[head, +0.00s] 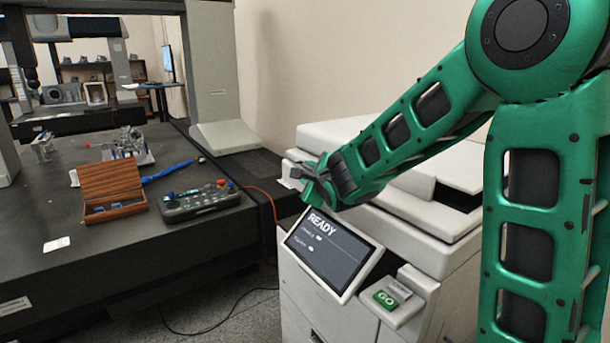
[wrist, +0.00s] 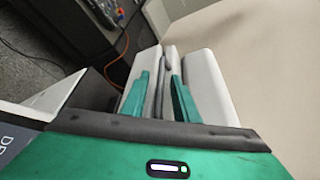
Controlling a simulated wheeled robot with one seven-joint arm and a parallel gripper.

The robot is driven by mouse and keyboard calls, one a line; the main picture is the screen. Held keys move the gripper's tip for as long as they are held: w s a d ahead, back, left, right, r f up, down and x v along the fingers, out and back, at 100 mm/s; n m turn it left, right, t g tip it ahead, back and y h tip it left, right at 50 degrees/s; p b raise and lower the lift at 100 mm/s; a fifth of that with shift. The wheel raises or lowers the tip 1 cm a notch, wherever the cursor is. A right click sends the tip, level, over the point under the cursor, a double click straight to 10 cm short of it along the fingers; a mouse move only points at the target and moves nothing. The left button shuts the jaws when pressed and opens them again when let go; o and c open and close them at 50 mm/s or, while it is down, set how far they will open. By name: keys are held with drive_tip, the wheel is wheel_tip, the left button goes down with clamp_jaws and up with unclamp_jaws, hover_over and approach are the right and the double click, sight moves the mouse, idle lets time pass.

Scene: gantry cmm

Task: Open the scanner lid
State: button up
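The scanner (head: 365,250) is a bulky white multifunction machine, right of centre in the head view. Its pale lid (head: 338,130) lies flat and closed on top, partly hidden behind my arm. My gripper (head: 308,178) is at the left front corner of the lid. In the wrist view my gripper (wrist: 158,88) has its two green fingers apart, pointing at white casing split by a dark seam. A grey strip shows between the fingers; I cannot tell whether they touch it.
A tilted screen reading READY (head: 330,252) and a green GO button (head: 386,299) are on the scanner's front. To the left, a dark measuring table (head: 110,255) carries a wooden box (head: 111,187) and a control pendant (head: 200,201). An orange cable (head: 268,196) hangs between table and scanner.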

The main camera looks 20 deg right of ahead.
clamp_jaws()
drive_tip(key=shift+s+f, duration=0.1)
drive_tip(key=shift+f, duration=0.1)
idle(1.0)
